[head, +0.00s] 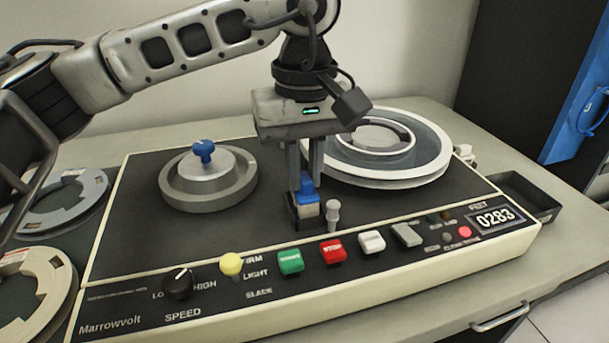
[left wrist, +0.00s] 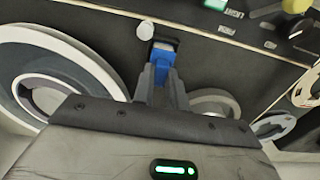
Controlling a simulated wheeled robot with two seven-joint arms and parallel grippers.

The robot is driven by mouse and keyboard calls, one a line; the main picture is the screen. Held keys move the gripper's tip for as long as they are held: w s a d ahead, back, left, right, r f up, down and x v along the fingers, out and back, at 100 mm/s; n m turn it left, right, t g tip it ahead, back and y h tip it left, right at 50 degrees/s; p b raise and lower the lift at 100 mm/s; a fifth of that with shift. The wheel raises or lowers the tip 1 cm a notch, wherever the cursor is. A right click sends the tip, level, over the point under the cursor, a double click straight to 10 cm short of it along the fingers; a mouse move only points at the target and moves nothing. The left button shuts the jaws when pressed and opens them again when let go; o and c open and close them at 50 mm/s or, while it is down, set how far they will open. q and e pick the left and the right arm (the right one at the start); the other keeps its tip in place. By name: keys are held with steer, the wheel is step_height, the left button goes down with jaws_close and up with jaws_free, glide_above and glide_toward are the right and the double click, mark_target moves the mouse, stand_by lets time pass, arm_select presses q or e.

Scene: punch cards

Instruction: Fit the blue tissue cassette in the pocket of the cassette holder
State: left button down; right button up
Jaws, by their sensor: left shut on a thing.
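The blue tissue cassette (head: 306,187) is a small blue block, upright between the fingers of my left gripper (head: 305,180), which is shut on it. Just below it, a pale grey-beige face (head: 309,209) shows, set in a small black block on the deck, which looks like the cassette holder (head: 300,224). The left wrist view shows the blue cassette (left wrist: 160,67) at the fingertips (left wrist: 162,80), against the black holder. Whether the cassette is inside the pocket or only over it I cannot tell; the fingers hide part of it. My right gripper is not in view.
A pale post (head: 333,214) stands close right of the holder. A large white-rimmed reel (head: 432,168) lies behind right, a metal hub with blue knob (head: 203,152) behind left. Coloured buttons (head: 291,261) and a speed knob (head: 178,283) line the front. Loose reels (head: 35,285) lie left.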

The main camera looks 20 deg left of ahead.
mark_target(304, 176)
arm_select(q)
steer(key=shift+r+p, duration=1.75)
steer(key=shift+r, duration=1)
